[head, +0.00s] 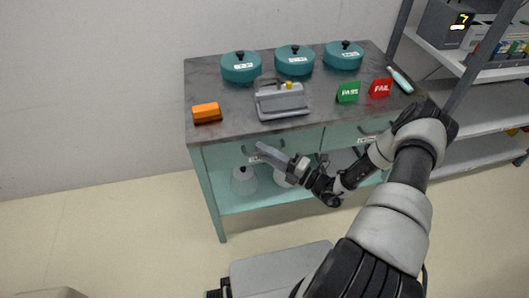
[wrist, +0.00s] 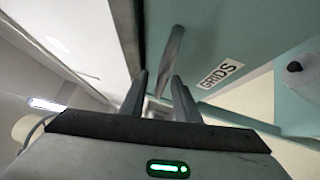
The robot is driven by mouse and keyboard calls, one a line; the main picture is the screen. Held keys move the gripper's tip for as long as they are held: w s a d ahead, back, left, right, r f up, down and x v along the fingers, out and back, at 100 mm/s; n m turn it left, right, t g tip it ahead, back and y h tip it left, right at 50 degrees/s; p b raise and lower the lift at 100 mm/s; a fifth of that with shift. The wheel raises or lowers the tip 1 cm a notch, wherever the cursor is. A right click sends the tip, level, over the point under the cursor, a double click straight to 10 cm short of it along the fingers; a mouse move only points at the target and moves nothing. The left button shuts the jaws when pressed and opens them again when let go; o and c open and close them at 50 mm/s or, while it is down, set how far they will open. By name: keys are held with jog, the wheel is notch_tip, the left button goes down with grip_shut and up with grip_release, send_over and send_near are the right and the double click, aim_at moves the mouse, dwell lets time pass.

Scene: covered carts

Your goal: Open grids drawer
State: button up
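The grids drawer has a teal front (wrist: 235,35) with a white "GRIDS" label (wrist: 220,73) in the wrist view. Its grey bar handle (wrist: 171,48) runs down between the fingers of my gripper (wrist: 159,78). The fingers stand apart, one on each side of the handle; whether either touches it I cannot tell. In the head view my gripper's grey hand (head: 272,153) is at the left drawer under the cart top and covers part of its front. The drawer looks flush with the cart there.
The cart top (head: 220,105) bears several teal lidded pots, a grey device (head: 283,103), an orange block (head: 207,112), and green PASS (head: 348,92) and red FAIL (head: 381,88) signs. White vessels stand on the lower shelf (head: 250,200). A shelf rack stands right. Floor lies open in front.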

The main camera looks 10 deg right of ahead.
grip_shut()
dwell(0.3)
jog(key=s+p, duration=0.1)
jog(key=s, duration=3.3)
grip_release()
